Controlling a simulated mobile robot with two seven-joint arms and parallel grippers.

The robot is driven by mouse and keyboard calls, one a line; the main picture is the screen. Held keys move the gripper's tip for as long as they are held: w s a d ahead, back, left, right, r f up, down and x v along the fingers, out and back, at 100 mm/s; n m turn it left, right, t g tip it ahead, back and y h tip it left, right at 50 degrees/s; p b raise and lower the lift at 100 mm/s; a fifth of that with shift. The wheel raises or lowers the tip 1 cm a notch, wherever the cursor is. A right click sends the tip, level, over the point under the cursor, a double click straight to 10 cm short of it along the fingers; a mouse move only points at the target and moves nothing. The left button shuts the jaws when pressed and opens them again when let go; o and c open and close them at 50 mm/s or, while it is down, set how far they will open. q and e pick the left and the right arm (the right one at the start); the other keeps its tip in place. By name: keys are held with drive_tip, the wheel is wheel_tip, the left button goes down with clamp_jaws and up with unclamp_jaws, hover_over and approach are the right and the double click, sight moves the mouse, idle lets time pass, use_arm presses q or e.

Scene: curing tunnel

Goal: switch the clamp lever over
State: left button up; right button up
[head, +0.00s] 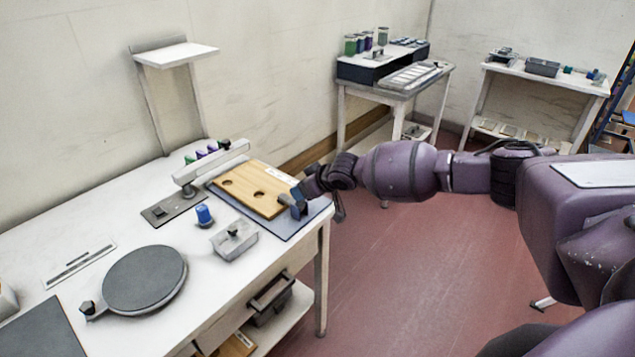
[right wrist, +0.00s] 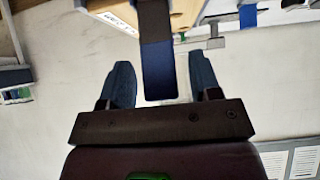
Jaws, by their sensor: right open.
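The clamp lever (right wrist: 158,65) is a dark bar with a blue end. In the right wrist view it stands between the two blue fingers of my open right gripper (right wrist: 161,82), with light gaps on both sides, so it is not gripped. In the head view my right gripper (head: 299,198) is at the right end of the wooden board (head: 240,183), beside the dark clamp there; my wrist partly hides the clamp. The board lies on a grey-blue mat (head: 292,228). My left gripper is not in view.
On the white table stand a blue knob (head: 204,214), a grey box (head: 235,240), a long pale bar (head: 211,162) and a dark round disc (head: 145,279). Red floor is open to the right.

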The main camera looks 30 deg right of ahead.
drive_tip(key=v, duration=1)
drive_tip(key=shift+a, duration=0.1)
idle(0.3)
